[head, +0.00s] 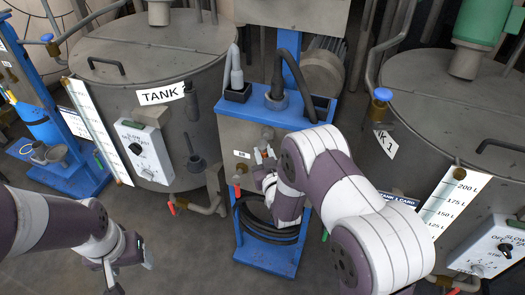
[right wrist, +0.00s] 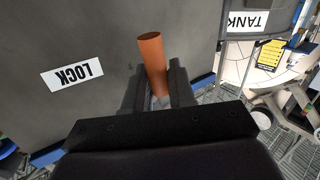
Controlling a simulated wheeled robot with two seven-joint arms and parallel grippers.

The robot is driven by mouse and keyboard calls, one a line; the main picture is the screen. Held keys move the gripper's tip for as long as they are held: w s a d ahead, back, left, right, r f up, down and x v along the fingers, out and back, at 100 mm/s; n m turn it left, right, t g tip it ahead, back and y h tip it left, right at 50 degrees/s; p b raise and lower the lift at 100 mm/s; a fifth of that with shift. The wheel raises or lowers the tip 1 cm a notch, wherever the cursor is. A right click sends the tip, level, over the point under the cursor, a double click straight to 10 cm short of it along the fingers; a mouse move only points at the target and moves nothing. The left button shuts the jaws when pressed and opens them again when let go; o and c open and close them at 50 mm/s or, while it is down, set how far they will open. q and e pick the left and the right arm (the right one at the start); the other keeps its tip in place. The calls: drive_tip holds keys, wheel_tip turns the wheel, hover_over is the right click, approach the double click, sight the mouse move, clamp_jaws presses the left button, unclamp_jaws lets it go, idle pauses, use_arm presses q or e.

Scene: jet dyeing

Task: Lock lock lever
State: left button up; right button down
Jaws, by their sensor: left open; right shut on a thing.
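The lock lever is an orange-brown cylinder (right wrist: 151,60) in the right wrist view, standing out between the fingers of my right gripper (right wrist: 158,92). The gripper is shut on it, and the fingers hide its lower part. A white label reading LOCK (right wrist: 73,74) is on the grey panel beside it. In the head view, my right gripper (head: 263,158) is at the front of the grey cabinet on the blue stand, and my arm covers much of that area. My left gripper (head: 130,268) is open and empty at lower left, above the floor.
The blue stand (head: 268,258) carries coiled black hose (head: 262,225) and hoses on top. A grey tank (head: 205,95) with a white control box (head: 145,150) stands to the left. Another tank (head: 440,110) stands to the right. Bare floor (head: 195,255) lies in front.

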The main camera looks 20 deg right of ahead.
drive_tip(key=n+g+p, duration=0.1)
drive_tip(key=p, duration=0.1)
drive_tip(key=d+r+n+g+h+p, duration=0.1)
drive_tip(key=n+p, duration=0.1)
drive_tip(key=shift+s, duration=0.4)
drive_tip(key=shift+s+d+r+n+g+h+p, duration=0.35)
drive_tip(key=shift+n+g+h+p, duration=0.65)
drive_tip(key=shift+p, duration=1.15)
drive_tip(key=shift+d+r+n+g+h+p, duration=0.2)
drive_tip(key=shift+r+n+g+h+p, duration=0.35)
drive_tip(key=shift+n+g+h+p, duration=1.1)
drive_tip(key=shift+s+d+r+n+g+y+p, duration=0.15)
drive_tip(key=shift+d+r+n+g+p, duration=0.5)
drive_tip(key=shift+p, duration=1.95)
drive_tip(key=shift+a+f+n+t, duration=0.2)
drive_tip(key=shift+a+n+t, duration=0.1)
drive_tip(key=shift+a, duration=0.05)
drive_tip(key=c, duration=1.1)
unclamp_jaws()
